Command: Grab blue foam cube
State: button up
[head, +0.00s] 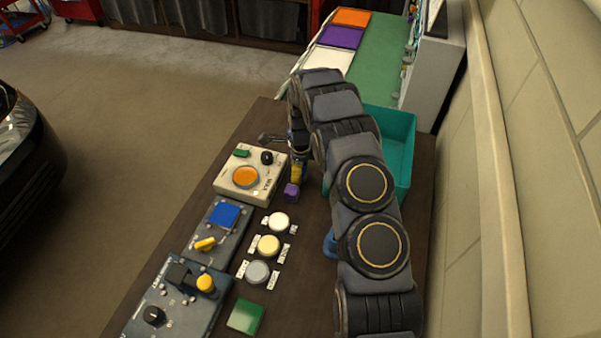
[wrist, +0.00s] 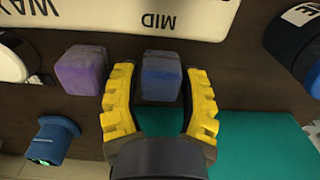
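The blue foam cube (wrist: 161,78) sits on the dark tabletop in the wrist view, just below the pale panel lettered MID. My gripper (wrist: 160,82) is open, with its yellow fingers on either side of the cube. A narrow gap shows between the cube and each finger. In the head view my gripper (head: 297,172) is low over the table beside the orange-button box, and the blue cube is hidden there. A purple cube (wrist: 80,70) lies left of the left finger; it also shows in the head view (head: 291,192).
A teal bin (head: 402,130) stands behind my arm; teal also shows at lower right in the wrist view (wrist: 265,145). The orange-button box (head: 239,190) is close on the left. Control boxes, round buttons and a green block (head: 245,317) fill the near table.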

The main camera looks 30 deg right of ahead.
jog(key=shift+c, duration=1.1)
jog(key=shift+r, duration=0.15)
